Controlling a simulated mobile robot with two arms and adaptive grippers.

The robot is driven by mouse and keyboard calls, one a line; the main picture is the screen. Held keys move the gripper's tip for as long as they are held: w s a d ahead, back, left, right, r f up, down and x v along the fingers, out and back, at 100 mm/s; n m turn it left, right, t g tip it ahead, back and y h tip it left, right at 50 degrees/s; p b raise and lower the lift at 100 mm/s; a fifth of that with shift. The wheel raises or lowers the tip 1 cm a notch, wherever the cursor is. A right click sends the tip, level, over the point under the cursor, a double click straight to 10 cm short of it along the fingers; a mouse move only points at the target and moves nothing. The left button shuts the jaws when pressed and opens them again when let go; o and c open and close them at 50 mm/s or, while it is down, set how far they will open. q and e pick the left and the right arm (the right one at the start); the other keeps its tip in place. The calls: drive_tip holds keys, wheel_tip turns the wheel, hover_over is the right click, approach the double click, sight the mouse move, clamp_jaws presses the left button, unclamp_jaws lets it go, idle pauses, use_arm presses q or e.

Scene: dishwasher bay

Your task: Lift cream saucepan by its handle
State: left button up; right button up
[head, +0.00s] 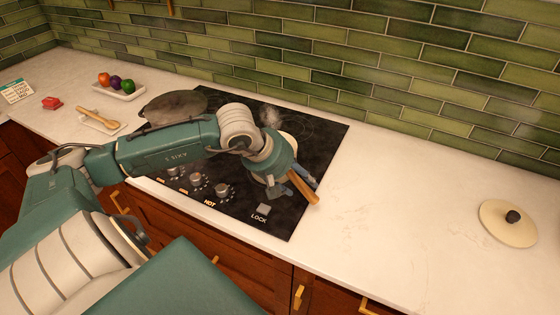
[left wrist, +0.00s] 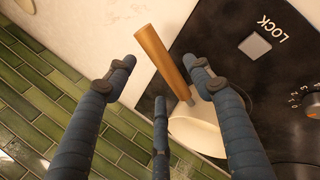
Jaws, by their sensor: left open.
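The cream saucepan (left wrist: 200,122) sits on the black hob; in the head view my left arm hides most of it. Its wooden handle (head: 303,188) points toward the hob's front right. In the left wrist view the handle (left wrist: 162,60) lies between the spread fingers of my left gripper (left wrist: 159,66). There is a gap on both sides of the handle. My left gripper (head: 289,184) is open and empty over the handle in the head view. My right gripper is not in view.
A dark pan (head: 173,106) is at the hob's left. A cream lid with a black knob (head: 508,224) lies at the far right.

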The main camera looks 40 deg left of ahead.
sight(304, 183)
use_arm(q)
drive_tip(key=shift+w+f, duration=0.1)
drive_tip(key=p+x, duration=0.3)
drive_tip(key=x, duration=0.1)
drive_tip(key=shift+w+f, duration=0.15)
drive_tip(key=shift+f, duration=0.45)
clamp_jaws()
drive_tip(key=shift+w+a+r, duration=0.1)
drive_tip(key=shift+w+r, duration=0.05)
drive_tip(key=shift+r, duration=0.05)
